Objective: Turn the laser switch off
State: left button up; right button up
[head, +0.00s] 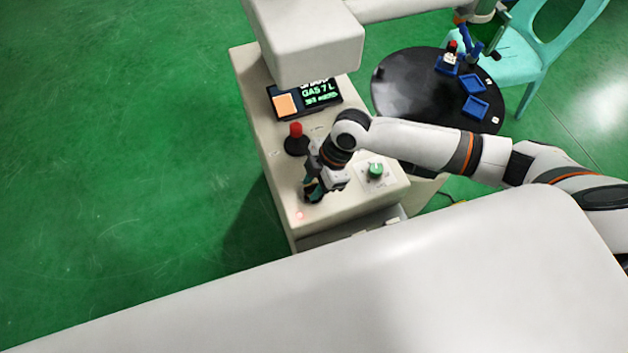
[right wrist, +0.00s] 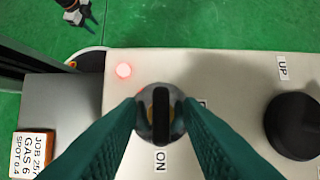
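The laser switch (right wrist: 160,112) is a round grey knob with a black bar across it. In the right wrist view its bar points straight down toward the ON label (right wrist: 160,161). My right gripper (right wrist: 161,108) has its teal fingers on either side of the knob, with gaps beside the bar. Whether the fingertips touch the knob's rim I cannot tell. In the head view my right gripper (head: 313,190) is over the panel and hides the switch. A red lamp (right wrist: 124,70) glows beside the switch.
The beige console (head: 281,190) carries a red-topped joystick (head: 295,130), a green knob (head: 375,170) and a display (head: 319,93). A bulky white machine head (head: 305,45) overhangs its back. A black round table (head: 400,90) with blue trays stands right. Green floor is clear at left.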

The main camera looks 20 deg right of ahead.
pick_arm(q)
jog(key=shift+s, duration=0.1)
pick_arm(e)
grip_shut()
pick_arm(q)
jog(key=shift+s+a, duration=0.1)
jog(key=shift+s, duration=0.15)
